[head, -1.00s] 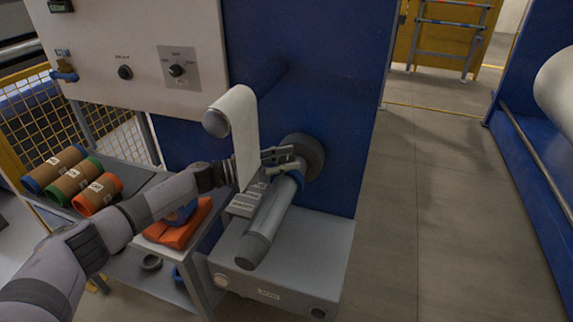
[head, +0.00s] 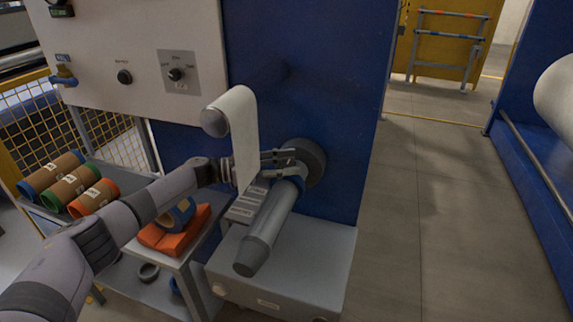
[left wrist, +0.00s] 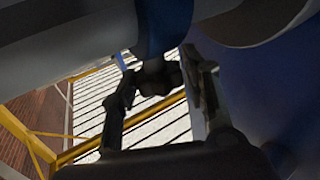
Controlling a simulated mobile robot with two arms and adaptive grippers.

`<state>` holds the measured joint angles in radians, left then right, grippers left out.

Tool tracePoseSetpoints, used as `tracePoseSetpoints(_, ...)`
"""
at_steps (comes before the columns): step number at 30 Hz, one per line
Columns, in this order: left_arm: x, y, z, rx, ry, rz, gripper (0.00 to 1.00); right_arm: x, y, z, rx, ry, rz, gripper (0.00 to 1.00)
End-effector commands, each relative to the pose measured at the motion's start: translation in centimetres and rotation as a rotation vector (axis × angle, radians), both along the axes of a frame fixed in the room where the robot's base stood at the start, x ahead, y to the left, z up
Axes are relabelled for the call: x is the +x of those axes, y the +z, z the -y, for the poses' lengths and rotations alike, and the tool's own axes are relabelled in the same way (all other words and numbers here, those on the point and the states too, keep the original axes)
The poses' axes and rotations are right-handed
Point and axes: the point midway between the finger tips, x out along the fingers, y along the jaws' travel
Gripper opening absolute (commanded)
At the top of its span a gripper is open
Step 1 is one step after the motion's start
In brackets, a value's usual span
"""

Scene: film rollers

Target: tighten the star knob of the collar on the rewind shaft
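The rewind shaft (head: 270,228) is a grey cylinder that points out toward me from a dark round flange (head: 313,162) on the blue machine. The blue collar (head: 298,184) sits around the shaft near the flange. It also shows in the left wrist view (left wrist: 166,22). My left gripper (head: 292,157) is just above the collar, by the flange. In the left wrist view, the dark star knob (left wrist: 158,78) projects from the collar between the two fingers of my left gripper (left wrist: 163,85). Whether both fingers press on it is unclear. My right gripper is out of view.
A grey box (head: 312,262) lies below the shaft. The floor at right is clear.

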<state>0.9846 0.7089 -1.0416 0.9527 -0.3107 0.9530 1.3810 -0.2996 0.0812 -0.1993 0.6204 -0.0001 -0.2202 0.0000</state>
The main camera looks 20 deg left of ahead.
Motion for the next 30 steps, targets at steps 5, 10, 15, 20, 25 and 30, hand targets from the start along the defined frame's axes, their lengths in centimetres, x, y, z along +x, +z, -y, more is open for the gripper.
tracePoseSetpoints(5, 0.0, 0.0, 0.0, 0.000, 0.000, 0.000, 0.57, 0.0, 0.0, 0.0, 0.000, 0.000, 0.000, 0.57)
tracePoseSetpoints(10, 0.0, 0.0, 0.0, 0.000, 0.000, 0.000, 0.57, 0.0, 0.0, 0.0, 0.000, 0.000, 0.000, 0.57)
tracePoseSetpoints(15, -0.1, -0.1, -0.2, 0.001, 0.001, 0.000, 0.57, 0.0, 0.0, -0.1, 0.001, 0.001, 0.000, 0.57)
tracePoseSetpoints(20, -1.0, -0.2, -2.0, 0.002, 0.003, -0.002, 0.57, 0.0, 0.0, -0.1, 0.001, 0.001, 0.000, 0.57)
tracePoseSetpoints(25, -2.6, -0.1, -5.3, 0.003, 0.003, -0.001, 0.57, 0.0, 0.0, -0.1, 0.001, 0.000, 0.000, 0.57)
tracePoseSetpoints(30, -4.2, -0.1, -8.3, 0.001, 0.002, -0.002, 0.57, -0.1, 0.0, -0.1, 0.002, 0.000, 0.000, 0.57)
